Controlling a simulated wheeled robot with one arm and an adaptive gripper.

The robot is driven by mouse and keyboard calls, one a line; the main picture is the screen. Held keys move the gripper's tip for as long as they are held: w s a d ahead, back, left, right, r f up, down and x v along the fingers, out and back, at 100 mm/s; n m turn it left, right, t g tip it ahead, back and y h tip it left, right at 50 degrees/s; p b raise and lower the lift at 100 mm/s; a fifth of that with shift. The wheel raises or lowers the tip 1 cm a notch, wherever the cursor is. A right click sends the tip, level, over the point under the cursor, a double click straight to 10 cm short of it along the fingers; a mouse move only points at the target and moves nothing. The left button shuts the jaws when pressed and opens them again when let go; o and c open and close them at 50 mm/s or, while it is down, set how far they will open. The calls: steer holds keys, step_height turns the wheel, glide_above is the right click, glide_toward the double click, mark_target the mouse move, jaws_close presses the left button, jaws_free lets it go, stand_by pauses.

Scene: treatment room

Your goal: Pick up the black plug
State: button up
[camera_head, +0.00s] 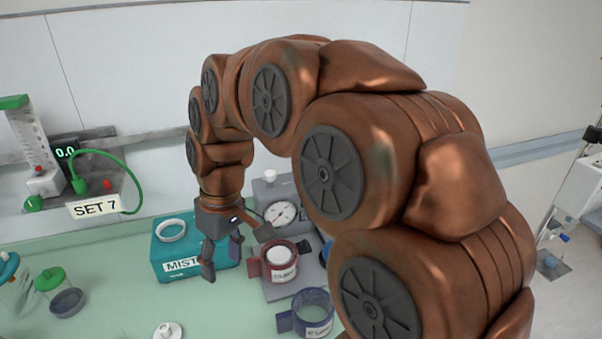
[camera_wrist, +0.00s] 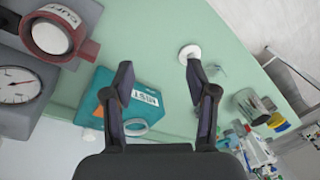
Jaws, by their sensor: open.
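I cannot make out a black plug in either view. My gripper (camera_head: 222,262) is open and points down in the head view, in front of the teal box marked MIST (camera_head: 161,256). A white disc with a small knob (camera_head: 168,331) lies on the table in front of the gripper. It also shows in the wrist view (camera_wrist: 190,51), by the right fingertip. My arm hides part of the right side.
A grey gauge unit (camera_head: 281,213) stands behind a red cuff ring (camera_head: 283,260) and a blue cuff ring (camera_head: 313,311). Green-lidded glassware (camera_head: 50,280) stands at the left. A panel marked SET 7 (camera_head: 96,208) is on the wall.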

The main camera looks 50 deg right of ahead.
steer(key=w+d+r+t, duration=0.1)
steer(key=w+d+r, duration=0.1)
steer(key=w+d, duration=0.4)
steer(key=w+d+r+t, duration=0.1)
steer(key=w+d+r, duration=0.15)
steer(key=d, duration=0.55)
steer(key=shift+w+d+f+n+t+h+p, duration=0.1)
steer(key=shift+w+d+f+n+t+p, duration=0.2)
steer(key=shift+d, duration=3.1)
steer(key=shift+w+d+f+n+t+h+p, duration=0.15)
steer(key=shift+w+d+f+t, duration=0.25)
steer(key=shift+d, duration=3)
steer(key=shift+w+d+f+n+t+h+p, duration=0.1)
steer(key=shift+w+d+f+t+p, duration=0.25)
steer(key=shift+d, duration=3.05)
steer(key=shift+d+f+p, duration=0.1)
steer(key=shift+f+p, duration=0.4)
steer(key=shift+f, duration=0.3)
steer(key=shift+p+x, duration=0.7)
steer(key=shift+x, duration=1.15)
steer(key=shift+d, duration=0.15)
steer(key=shift+c, duration=0.4)
